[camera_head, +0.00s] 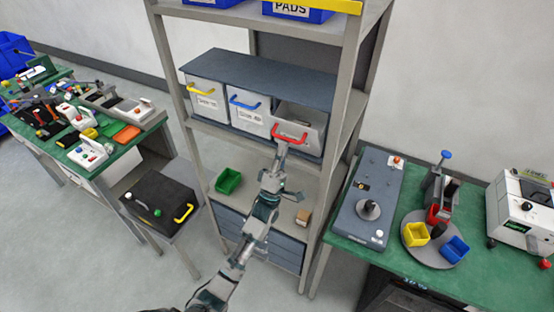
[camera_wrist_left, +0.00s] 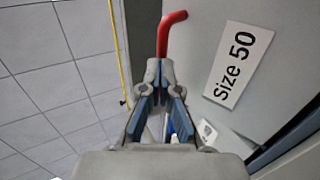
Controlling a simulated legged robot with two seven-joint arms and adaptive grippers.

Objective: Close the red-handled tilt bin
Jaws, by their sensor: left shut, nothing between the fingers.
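The red-handled tilt bin (camera_head: 313,139) is the rightmost of three light grey bins on the rack's middle shelf. Its front is tipped outward, and some contents show in its open top. Its red handle (camera_head: 290,135) also shows in the left wrist view (camera_wrist_left: 166,34). My left gripper (camera_head: 281,149) is shut and empty, with its fingertips at one end of the handle. In the left wrist view the fingertips (camera_wrist_left: 159,68) overlap the handle end; I cannot tell whether they touch it. A "Size 50" label (camera_wrist_left: 238,66) is on the bin front. My right gripper is out of view.
The yellow-handled bin (camera_head: 205,101) and blue-handled bin (camera_head: 247,112) look closed. Rack posts (camera_head: 339,100) flank the bins. Below are a green bin (camera_head: 228,181) and a small brown box (camera_head: 303,218). Green-topped benches with equipment stand left (camera_head: 125,150) and right (camera_head: 400,262).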

